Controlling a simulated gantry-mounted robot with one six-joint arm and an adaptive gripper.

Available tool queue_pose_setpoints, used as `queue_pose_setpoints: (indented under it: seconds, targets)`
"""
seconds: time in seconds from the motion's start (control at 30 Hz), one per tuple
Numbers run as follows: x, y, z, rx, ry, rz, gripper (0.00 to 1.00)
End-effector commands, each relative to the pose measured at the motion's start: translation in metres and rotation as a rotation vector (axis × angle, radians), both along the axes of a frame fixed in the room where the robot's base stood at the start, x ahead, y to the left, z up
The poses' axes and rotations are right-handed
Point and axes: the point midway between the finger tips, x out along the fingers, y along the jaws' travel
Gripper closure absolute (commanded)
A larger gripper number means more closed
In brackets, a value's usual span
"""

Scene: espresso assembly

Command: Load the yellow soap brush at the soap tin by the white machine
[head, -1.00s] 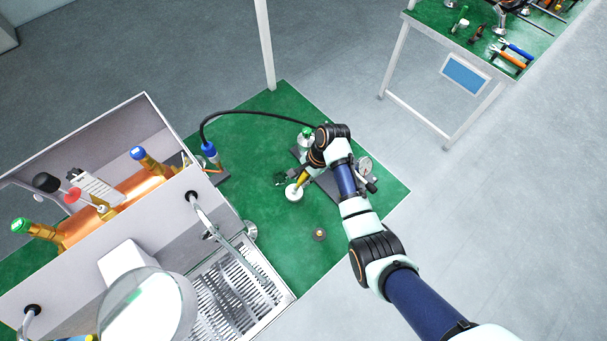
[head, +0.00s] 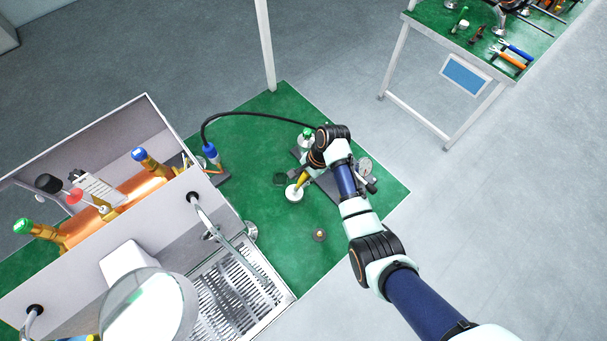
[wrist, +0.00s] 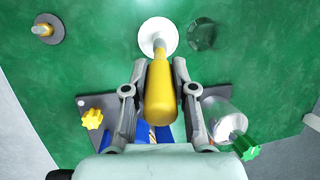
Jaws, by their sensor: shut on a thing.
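The yellow soap brush (wrist: 160,92) is held between the two fingers of my gripper (wrist: 158,78). Its handle lies between the fingers and its tip points away from my gripper into the soap tin. The soap tin, a small round white dish (wrist: 158,36), stands on the green bench mat, and it also shows in the head view (head: 294,193). In the head view the yellow brush handle (head: 301,179) leans from my gripper down to the tin. The brush tip meets the white surface; how deep it sits I cannot tell. The white machine (head: 130,240) stands to the left.
A clear jar lies or stands beside the tin (wrist: 200,34). A small brass-topped piece (head: 319,234) stands on clear green mat. A black hose (head: 250,112) arcs behind.

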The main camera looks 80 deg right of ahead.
Motion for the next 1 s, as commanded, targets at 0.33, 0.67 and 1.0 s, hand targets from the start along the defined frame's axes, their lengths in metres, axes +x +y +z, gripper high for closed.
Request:
queue_pose_setpoints:
  seconds: [0.33,0.67,1.0]
  targets:
    - [-0.001,0.001,0.015,0.002,0.003,0.000,1.00]
    - [0.000,0.001,0.044,0.001,0.002,0.001,1.00]
    - [0.000,0.000,0.071,0.001,0.001,0.000,1.00]
